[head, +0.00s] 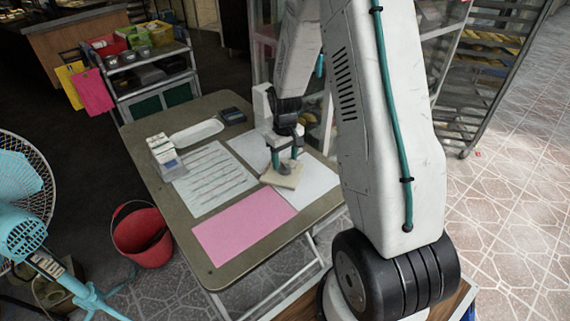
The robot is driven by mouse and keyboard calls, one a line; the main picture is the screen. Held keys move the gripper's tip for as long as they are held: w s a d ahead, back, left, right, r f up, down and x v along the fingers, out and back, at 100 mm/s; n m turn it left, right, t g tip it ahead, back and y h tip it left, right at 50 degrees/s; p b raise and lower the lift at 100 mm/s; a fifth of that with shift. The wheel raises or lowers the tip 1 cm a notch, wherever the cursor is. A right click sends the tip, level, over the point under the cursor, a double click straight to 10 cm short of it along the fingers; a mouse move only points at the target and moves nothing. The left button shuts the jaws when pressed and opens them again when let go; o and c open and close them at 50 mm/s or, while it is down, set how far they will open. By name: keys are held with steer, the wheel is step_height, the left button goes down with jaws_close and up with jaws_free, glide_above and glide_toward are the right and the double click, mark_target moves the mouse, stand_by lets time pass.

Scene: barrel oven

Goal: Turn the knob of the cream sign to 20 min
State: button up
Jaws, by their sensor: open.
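The cream sign (291,183) lies on the folding table, over the white sheet near the table's right side. A small dark knob (284,169) shows on it, partly hidden by my gripper. My gripper (285,164) points down over the sign, with its two teal fingers apart, one on each side of the knob. I cannot tell whether the fingers touch the knob. The sign's markings and the knob's setting are too small to read.
The table (178,219) also holds a pink sheet (244,226), a lined sheet (215,178), a white tray (197,133), a small dark device (233,115) and a white box (165,155). A red bucket (143,238) and blue fan (33,225) stand at left.

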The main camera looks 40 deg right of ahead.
mark_target(285, 168)
steer(key=shift+f, duration=1.5)
steer(key=c, duration=1)
